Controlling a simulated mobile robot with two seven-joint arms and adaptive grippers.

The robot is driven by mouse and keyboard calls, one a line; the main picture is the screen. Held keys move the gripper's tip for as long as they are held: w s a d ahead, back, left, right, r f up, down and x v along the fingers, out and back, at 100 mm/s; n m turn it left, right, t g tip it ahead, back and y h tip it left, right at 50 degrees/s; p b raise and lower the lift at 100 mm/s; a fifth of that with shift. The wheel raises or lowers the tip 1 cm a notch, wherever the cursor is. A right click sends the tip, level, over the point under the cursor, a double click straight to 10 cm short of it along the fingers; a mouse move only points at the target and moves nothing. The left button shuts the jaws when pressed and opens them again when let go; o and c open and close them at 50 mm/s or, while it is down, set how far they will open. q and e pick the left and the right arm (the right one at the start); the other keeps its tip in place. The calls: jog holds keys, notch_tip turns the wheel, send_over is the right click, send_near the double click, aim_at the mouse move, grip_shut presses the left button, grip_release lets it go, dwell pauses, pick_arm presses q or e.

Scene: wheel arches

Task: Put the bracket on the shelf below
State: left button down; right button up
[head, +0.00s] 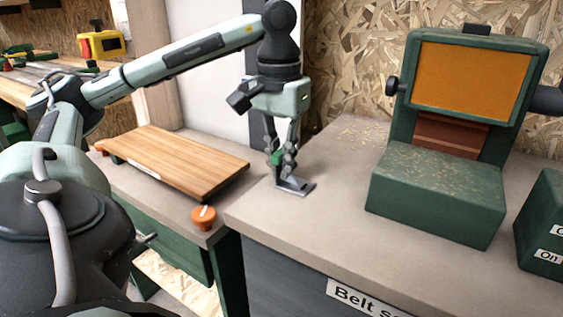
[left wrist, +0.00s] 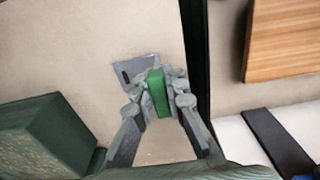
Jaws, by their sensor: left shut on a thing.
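The bracket (head: 298,187) is a grey metal plate with a slot, at the left end of the belt sander's worktop. It also shows in the left wrist view (left wrist: 125,70). My left gripper (head: 279,165) points down over it, shut, with a green piece between its fingers; this piece appears to be part of the bracket. The fingers also show in the left wrist view (left wrist: 158,95). The plate's underside is hidden, so I cannot tell whether it touches the worktop. No shelf below shows clearly. My right gripper is out of view.
The green belt sander (head: 435,195) stands to the right on the worktop (head: 335,235). On the left, a lower bench carries a wooden board (head: 175,160) and an orange knob (head: 203,217). A gap separates the two surfaces. Bare worktop lies in front of the bracket.

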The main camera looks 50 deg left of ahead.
pick_arm(q)
jog(key=c, duration=1.6)
grip_release()
